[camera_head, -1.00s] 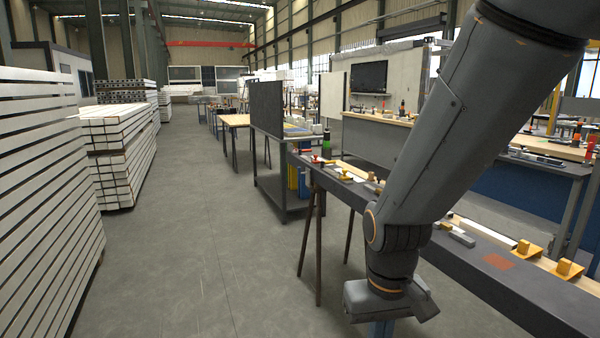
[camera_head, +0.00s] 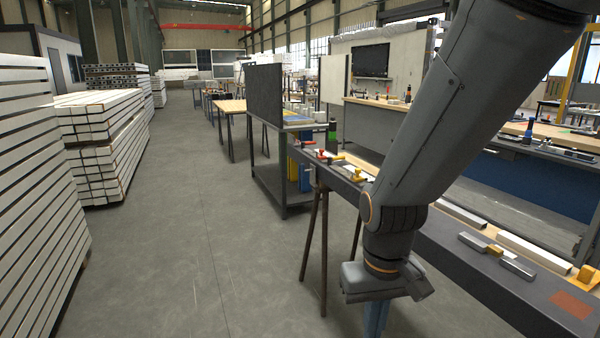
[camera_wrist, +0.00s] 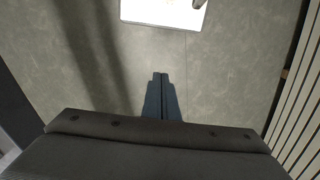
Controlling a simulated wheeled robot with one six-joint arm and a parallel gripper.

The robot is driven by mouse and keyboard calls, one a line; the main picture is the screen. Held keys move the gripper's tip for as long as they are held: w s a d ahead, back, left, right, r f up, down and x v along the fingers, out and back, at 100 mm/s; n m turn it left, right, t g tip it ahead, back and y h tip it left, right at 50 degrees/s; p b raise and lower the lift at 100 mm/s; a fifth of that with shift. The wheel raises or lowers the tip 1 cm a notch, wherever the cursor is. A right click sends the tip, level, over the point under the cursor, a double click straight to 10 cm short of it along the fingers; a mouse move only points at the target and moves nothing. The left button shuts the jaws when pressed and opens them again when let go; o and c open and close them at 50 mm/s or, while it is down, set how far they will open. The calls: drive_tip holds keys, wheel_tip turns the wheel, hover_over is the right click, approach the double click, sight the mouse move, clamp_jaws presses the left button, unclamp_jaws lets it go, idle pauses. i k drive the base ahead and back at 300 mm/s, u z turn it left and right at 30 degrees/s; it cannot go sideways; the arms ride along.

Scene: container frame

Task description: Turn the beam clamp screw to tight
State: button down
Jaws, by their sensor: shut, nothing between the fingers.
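My gripper (camera_head: 376,328) hangs below my wrist, pointing down over the floor beside the long dark bench. In the wrist view its two blue-grey fingers (camera_wrist: 160,76) are together, with nothing between them. Small fittings lie along the bench top: a red one (camera_head: 322,154) and a yellow one (camera_head: 357,174) at the far end, and an orange one (camera_head: 587,276) at the right edge. I cannot tell which, if any, is the beam clamp or its screw. My arm hides the middle of the bench.
The long dark bench (camera_head: 480,288) runs along the right on trestle legs (camera_head: 312,250). Grey and white bars (camera_head: 540,252) lie on it. Stacked white beams (camera_head: 35,190) line the left side. A dark shelf cart (camera_head: 268,170) stands ahead. The floor aisle (camera_head: 190,240) between is clear.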

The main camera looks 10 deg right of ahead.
sight(302, 170)
drive_tip(key=k, duration=0.6)
drive_tip(key=u, duration=0.55)
drive_tip(key=i, duration=0.9)
drive_tip(key=u, duration=0.45)
drive_tip(key=i, duration=1.1)
drive_tip(key=z, duration=0.95)
drive_tip(key=i, duration=0.9)
drive_tip(key=z, duration=0.75)
